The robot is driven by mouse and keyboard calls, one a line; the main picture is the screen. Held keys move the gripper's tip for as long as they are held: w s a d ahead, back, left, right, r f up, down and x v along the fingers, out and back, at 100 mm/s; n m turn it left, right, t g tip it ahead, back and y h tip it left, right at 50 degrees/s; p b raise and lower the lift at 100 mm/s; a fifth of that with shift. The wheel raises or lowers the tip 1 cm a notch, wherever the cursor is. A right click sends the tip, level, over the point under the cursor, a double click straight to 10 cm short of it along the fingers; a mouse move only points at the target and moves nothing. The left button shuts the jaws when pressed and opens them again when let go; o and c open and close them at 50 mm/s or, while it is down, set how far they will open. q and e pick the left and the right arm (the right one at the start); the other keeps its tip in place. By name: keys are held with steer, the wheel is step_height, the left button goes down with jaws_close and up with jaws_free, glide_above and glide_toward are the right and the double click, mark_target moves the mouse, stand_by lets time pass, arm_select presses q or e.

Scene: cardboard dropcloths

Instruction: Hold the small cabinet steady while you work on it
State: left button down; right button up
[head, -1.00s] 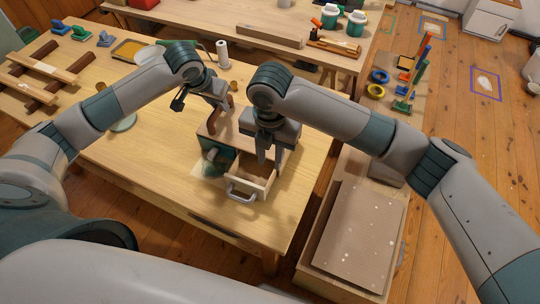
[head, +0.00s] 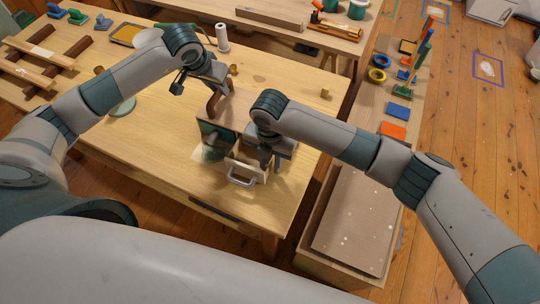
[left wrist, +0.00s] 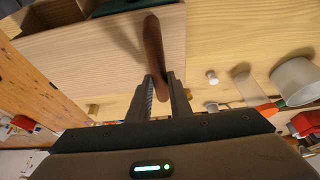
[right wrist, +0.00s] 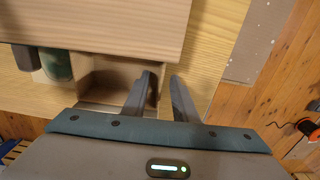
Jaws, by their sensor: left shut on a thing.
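The small wooden cabinet (left wrist: 120,45) stands on the workbench, and its front drawer (head: 258,176) is pulled out, with a grey handle (head: 241,179). A dark brown upright handle (left wrist: 154,50) rises from the cabinet top. My left gripper (head: 212,86) is shut on this handle; its fingers (left wrist: 159,88) sit on either side of it. My right gripper (head: 266,160) is low at the drawer's right side. In the right wrist view its fingers (right wrist: 163,82) are apart, near the drawer's side wall; whether they touch it I cannot tell. A dark green cylinder (right wrist: 57,65) is beside the drawer at the cabinet's front.
A brown speckled board (head: 352,222) lies right of the bench. Coloured blocks and rings (head: 378,75) sit on a side bench.

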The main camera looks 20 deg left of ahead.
steer(key=shift+f, duration=0.3)
steer(key=shift+c, duration=0.4)
jaws_close()
steer(key=shift+s, duration=0.5)
steer(key=o, duration=0.5)
jaws_free()
steer(key=shift+o, duration=0.2)
steer(key=shift+r, duration=0.2)
steer(key=shift+r, duration=3.35)
